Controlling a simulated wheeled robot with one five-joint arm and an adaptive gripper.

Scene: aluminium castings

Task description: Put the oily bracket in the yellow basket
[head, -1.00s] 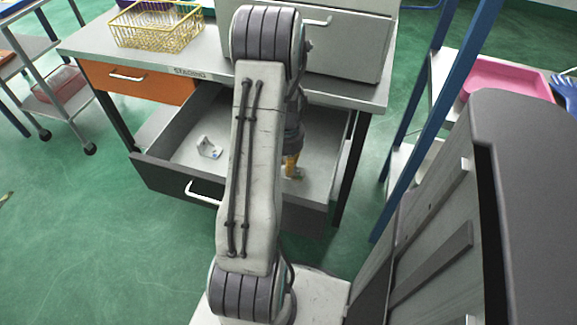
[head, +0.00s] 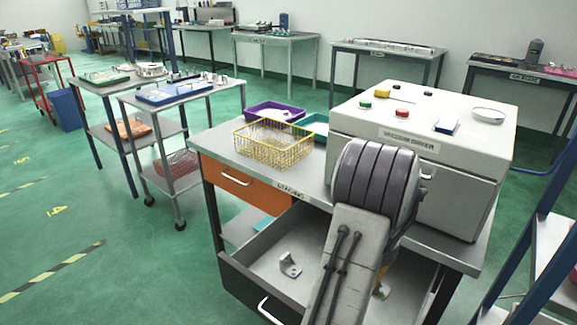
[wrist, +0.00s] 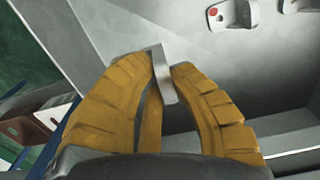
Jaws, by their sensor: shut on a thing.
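My gripper (wrist: 165,80) has its yellow fingers closed on a grey metal bracket (wrist: 162,72), of which only a narrow plate shows between the fingertips. I cannot tell from this whether it is oily. In the head view my arm hides most of the gripper, low over the open drawer (head: 263,292). Another pale bracket (head: 290,266) lies in the drawer, left of my arm. The wrist view shows a bracket with a red dot (wrist: 232,14) and part of another bracket (wrist: 298,5). The yellow wire basket (head: 272,150) stands on the staging table, left of my arm.
A purple tray (head: 274,112) and a teal tray (head: 313,124) sit behind the basket. A large white dryer box (head: 425,135) fills the table's right side. A blue-framed rack (head: 535,235) stands at the right. Carts stand at the left.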

